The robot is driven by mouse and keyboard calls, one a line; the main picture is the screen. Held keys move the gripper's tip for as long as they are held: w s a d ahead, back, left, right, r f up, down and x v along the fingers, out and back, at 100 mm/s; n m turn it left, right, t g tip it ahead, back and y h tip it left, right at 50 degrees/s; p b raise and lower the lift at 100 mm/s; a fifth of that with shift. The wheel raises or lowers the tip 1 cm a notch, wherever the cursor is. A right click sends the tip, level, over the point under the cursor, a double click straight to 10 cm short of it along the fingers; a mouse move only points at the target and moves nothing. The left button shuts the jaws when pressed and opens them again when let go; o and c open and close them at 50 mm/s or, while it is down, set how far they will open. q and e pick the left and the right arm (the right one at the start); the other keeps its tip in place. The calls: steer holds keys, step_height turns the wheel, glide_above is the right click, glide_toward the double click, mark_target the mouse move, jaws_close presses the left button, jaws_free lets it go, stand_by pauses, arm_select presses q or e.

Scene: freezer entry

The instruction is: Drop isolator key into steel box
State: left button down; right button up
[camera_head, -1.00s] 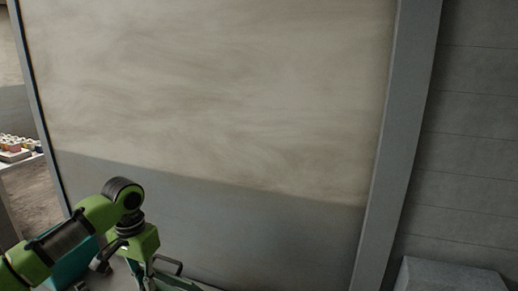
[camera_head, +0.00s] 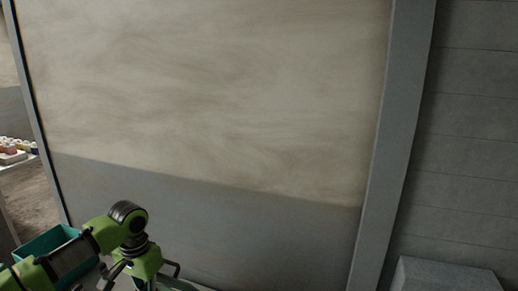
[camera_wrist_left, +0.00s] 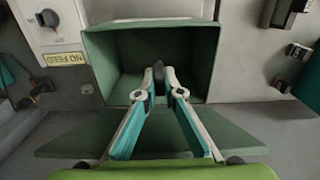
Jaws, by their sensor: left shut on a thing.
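In the left wrist view, a steel box (camera_wrist_left: 203,62) with an open front and a dark, empty-looking inside fills the upper middle. A flat panel (camera_wrist_left: 75,140), perhaps its lid, spreads below its opening. My left gripper (camera_wrist_left: 159,72) points at the opening, its fingertips closed on a small dark thing, which I take to be the isolator key (camera_wrist_left: 158,70). The fingertips overlap the opening; I cannot tell how far inside they are. In the head view only the green wrist of my left arm shows at the bottom; the fingertips, key and box are not clear there.
A white panel with a dark rotary knob (camera_wrist_left: 48,18) and a yellow "NO FEED" label (camera_wrist_left: 62,59) stands left of the box. In the head view, a teal bin (camera_head: 45,243) sits lower left and a grey block (camera_head: 445,275) lower right. A large panel wall (camera_head: 200,90) stands ahead.

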arm_select(q)
steer(key=c, duration=2.1)
jaws_free()
step_height(320, 180, up, 12)
